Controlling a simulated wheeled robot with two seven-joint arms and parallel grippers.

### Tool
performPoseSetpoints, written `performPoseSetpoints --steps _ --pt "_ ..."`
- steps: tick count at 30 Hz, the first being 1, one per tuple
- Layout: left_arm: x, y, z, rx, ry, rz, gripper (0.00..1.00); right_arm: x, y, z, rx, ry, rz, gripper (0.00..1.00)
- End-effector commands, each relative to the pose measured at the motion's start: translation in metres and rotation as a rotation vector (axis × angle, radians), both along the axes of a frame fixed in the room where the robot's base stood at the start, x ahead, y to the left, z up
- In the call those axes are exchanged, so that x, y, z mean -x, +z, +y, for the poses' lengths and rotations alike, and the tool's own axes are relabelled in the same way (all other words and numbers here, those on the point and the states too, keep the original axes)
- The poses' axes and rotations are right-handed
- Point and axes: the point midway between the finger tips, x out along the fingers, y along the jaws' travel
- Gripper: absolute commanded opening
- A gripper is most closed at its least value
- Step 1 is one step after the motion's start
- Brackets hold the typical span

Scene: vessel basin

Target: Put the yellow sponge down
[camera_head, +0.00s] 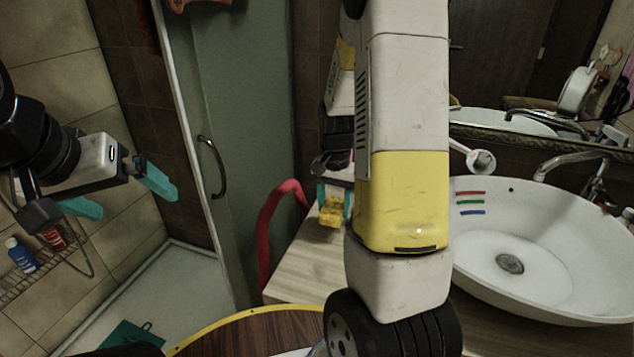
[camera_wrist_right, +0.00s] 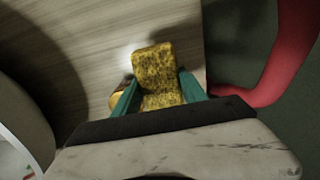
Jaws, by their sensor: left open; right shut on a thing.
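The yellow sponge (camera_head: 331,214) is small and speckled. It is between the teal fingers of my right gripper (camera_head: 334,196), which is shut on it over the wooden counter (camera_head: 296,264). In the right wrist view the sponge (camera_wrist_right: 158,72) sticks out past the fingers of the right gripper (camera_wrist_right: 160,95), over the counter (camera_wrist_right: 85,30). I cannot tell whether it touches the counter. My right arm hides part of the counter in the head view. My left gripper (camera_head: 122,192) is open and empty at the left, in front of the tiled wall.
A white basin (camera_head: 609,290) with red, green and blue marks stands on the counter at the right, under a faucet (camera_head: 570,160). A red curved tube (camera_head: 270,225) stands at the counter's left edge. A glass shower door (camera_head: 245,130) is behind.

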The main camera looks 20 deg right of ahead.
Motion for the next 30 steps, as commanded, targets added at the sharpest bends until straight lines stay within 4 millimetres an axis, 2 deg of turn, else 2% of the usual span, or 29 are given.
performPoseSetpoints --steps 1,6,12,20,25,30 --pt "0.0 0.0 0.0 0.0 0.0 0.0 1.0 -0.014 -0.003 -0.007 0.0 -0.004 0.001 0.17" --pt "0.0 0.0 0.0 0.0 0.0 0.001 1.0 -0.056 -0.007 -0.024 0.0 -0.001 0.001 0.17" --pt "0.0 0.0 0.0 0.0 0.0 0.001 1.0 -0.09 -0.01 -0.038 0.0 0.001 0.001 0.17" --pt "0.0 0.0 0.0 0.0 0.0 0.001 1.0 -0.107 -0.013 -0.045 0.0 0.001 0.002 0.17" --pt "0.0 0.0 0.0 0.0 0.0 0.001 1.0 -0.105 -0.041 -0.044 -0.001 0.002 0.004 0.17" --pt "0.0 0.0 0.0 0.0 0.0 0.001 1.0 -0.105 -0.046 -0.044 -0.001 0.002 0.001 0.17"
